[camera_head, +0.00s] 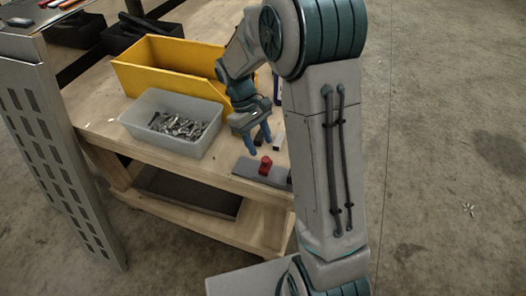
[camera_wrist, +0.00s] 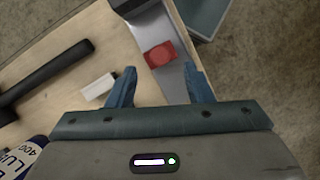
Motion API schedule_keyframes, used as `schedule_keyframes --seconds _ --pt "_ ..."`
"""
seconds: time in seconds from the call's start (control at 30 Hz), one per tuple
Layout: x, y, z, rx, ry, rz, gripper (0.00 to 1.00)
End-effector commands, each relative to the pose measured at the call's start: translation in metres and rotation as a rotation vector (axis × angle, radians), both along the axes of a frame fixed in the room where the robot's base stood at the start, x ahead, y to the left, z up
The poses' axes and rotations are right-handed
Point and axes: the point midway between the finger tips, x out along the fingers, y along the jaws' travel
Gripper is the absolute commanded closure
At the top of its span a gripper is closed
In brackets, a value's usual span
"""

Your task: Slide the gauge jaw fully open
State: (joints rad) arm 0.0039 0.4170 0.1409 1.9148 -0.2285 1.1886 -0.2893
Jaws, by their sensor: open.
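The gauge shows as a flat grey bar (camera_head: 247,170) with a red jaw (camera_head: 265,165) standing on it, near the front edge of the wooden bench. In the wrist view the red jaw (camera_wrist: 159,55) sits on the grey bar (camera_wrist: 145,27), which runs from the top toward the lower right. My gripper (camera_head: 261,146) is open and empty, with its blue fingers pointing down above and close to the red jaw. In the wrist view the fingers (camera_wrist: 160,84) are spread apart, with the jaw just beyond them and between their lines. The bar's right end is hidden behind my arm in the head view.
A clear bin of metal bolts (camera_head: 160,105) and a yellow bin (camera_head: 165,65) stand left of the gauge on the bench (camera_head: 110,125). In the wrist view, a white block (camera_wrist: 98,87), a black hammer-like tool (camera_wrist: 45,72) and a labelled bottle (camera_wrist: 22,158) lie left of my fingers.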

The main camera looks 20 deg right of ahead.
Motion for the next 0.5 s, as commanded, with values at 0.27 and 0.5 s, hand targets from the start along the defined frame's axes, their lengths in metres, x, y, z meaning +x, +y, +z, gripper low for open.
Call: schedule_keyframes --seconds 0.27,0.5 --pt "-0.013 -0.008 -0.036 -0.001 0.001 0.000 0.53" --pt "-0.015 -0.009 -0.044 0.001 -0.001 0.000 0.53"
